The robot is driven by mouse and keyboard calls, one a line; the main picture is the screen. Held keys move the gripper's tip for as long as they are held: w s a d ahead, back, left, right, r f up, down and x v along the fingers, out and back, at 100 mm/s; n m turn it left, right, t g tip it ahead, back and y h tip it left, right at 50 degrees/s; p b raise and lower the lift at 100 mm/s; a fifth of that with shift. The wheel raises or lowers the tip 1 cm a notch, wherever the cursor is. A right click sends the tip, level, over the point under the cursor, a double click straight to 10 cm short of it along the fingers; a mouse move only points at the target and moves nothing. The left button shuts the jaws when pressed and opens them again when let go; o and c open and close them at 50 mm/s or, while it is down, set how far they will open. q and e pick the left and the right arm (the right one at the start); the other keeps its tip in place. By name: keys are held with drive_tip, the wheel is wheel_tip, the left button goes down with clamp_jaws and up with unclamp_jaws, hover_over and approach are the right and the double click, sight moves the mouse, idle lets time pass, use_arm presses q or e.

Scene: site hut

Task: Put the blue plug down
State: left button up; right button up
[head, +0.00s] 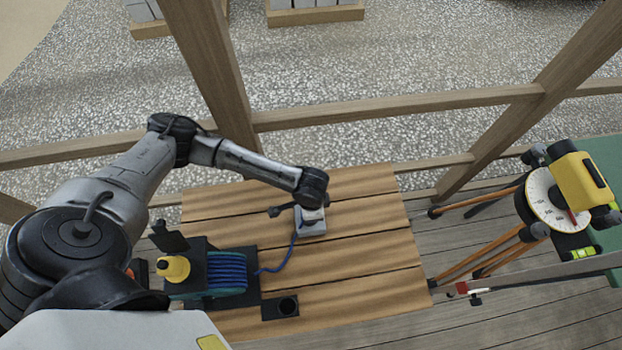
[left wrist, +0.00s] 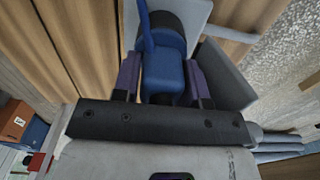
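The blue plug (left wrist: 165,72) sits between the two purple-padded fingers of my left gripper (left wrist: 163,80), which is shut on it. The plug's far end is at a dark round part on a light grey box; I cannot tell whether it is inserted. In the head view my left gripper (head: 311,214) is over that grey box (head: 313,228), and my wrist mostly hides the plug. A blue cable (head: 287,258) runs from there down to the cable reel (head: 228,273). A dark block with a round hole (head: 280,306) lies right of the reel. My right gripper is not in view.
The wooden table (head: 370,255) is bare on its right side. A tripod with a yellow instrument (head: 583,182) stands at the right. Timber posts and a rail (head: 400,107) run behind the table.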

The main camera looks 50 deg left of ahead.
use_arm(q)
drive_tip(key=shift+o, duration=0.5)
drive_tip(key=shift+r, duration=0.1)
drive_tip(key=shift+r, duration=0.3)
wheel_tip(320, 180, up, 11)
drive_tip(key=shift+f+b, duration=0.2)
drive_tip(key=shift+b, duration=0.5)
drive_tip(key=shift+r, duration=0.65)
